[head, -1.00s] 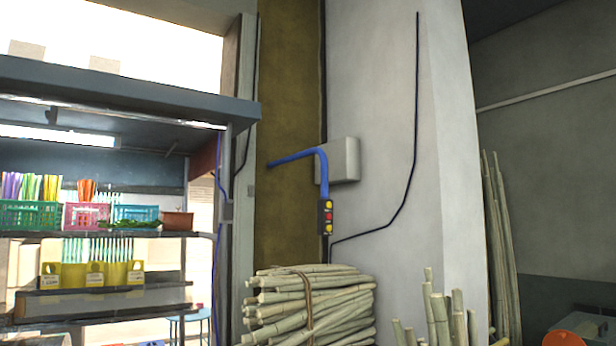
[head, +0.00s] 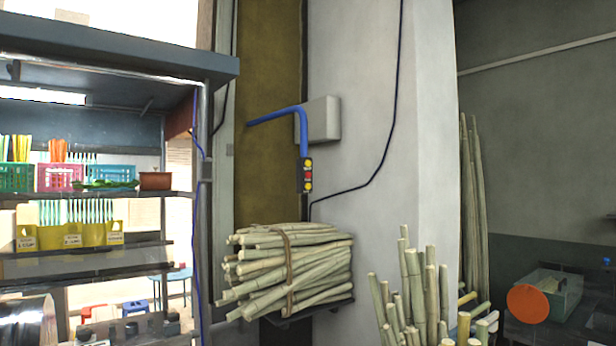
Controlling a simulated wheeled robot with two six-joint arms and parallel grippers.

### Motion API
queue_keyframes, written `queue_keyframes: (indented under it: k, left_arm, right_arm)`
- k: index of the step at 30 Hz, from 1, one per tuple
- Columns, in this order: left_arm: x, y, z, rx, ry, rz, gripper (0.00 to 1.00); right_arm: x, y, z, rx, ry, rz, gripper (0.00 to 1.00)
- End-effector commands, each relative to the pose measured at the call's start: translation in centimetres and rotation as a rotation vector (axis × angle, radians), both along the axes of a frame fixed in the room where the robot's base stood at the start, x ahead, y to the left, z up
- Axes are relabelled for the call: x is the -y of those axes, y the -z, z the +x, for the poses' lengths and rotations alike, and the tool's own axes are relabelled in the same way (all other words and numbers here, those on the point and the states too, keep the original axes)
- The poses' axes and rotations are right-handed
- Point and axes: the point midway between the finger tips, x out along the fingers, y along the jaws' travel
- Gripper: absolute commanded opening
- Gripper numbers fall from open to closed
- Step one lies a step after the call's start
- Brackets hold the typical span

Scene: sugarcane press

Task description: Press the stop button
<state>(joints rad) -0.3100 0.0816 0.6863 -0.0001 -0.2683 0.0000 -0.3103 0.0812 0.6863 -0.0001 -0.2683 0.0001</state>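A small dark control box (head: 304,176) hangs below a bent blue pipe (head: 303,135) in front of the pale pillar, near the middle of the head view. It carries a red button (head: 308,175) between two yellow buttons, one above (head: 308,163) and one below (head: 308,187). No lettering on the buttons can be read. Neither of my grippers shows in the head view.
A tied sugarcane bundle (head: 290,265) lies on a dark stand below the box. Upright canes (head: 415,290) stand in front of the pillar. Shelves (head: 90,194) with baskets fill the left. An orange disc (head: 527,303) is at lower right.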

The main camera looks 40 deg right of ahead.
Motion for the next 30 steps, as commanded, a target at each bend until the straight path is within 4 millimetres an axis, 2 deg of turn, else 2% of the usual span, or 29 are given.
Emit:
queue_keyframes:
  k: [2,7,30]
  left_arm:
    - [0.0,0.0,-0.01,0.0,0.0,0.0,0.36]
    - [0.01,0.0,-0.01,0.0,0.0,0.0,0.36]
    - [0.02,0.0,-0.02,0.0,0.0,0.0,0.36]
  right_arm:
    - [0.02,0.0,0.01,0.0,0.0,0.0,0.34]
    - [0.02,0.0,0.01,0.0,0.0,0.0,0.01]
    - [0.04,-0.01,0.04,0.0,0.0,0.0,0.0]
